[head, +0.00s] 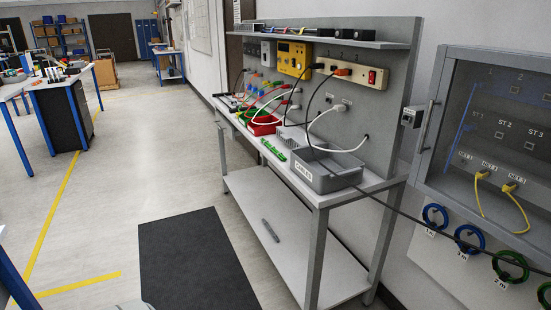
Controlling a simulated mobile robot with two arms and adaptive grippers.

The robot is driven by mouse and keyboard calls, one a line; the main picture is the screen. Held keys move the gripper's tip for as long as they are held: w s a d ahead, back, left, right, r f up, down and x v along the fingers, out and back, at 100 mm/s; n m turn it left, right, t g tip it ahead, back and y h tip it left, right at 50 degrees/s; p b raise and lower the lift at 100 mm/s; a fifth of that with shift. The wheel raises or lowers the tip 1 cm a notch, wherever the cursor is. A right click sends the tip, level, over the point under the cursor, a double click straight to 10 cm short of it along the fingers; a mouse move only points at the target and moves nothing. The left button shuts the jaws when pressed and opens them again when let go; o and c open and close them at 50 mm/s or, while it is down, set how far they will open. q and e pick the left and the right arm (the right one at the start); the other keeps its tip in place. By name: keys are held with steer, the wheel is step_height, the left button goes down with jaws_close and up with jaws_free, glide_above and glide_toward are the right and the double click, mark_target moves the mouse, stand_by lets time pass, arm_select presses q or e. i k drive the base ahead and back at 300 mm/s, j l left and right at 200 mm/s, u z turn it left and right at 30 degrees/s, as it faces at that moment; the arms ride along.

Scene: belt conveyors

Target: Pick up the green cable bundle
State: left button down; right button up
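A green coiled cable bundle (511,281) hangs on the wall panel at the lower right, beside a label that seems to read "2 m". A second green coil (544,304) hangs right of it, cut off by the picture edge. Two blue coils (435,226) hang in the same row to the left. Some green cable (246,117) also lies around a red tray on the workbench, and a green item (273,150) lies near the bench's front edge. Neither of my grippers shows in the head view.
The workbench (372,184) holds a grey bin (325,184) labelled "CABLES". A dark cable runs from the bench across the front of the wall panel. A glazed cabinet (426,140) is above the coils. A black mat (190,260) lies on open floor left of the bench.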

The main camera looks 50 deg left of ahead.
mark_target(279, 154)
steer(key=u, duration=1.55)
steer(key=i+j+z, duration=0.15)
steer(key=i+j, duration=0.65)
steer(key=i+j+z, duration=0.15)
steer(key=i+j, duration=0.65)
steer(key=j, duration=0.15)
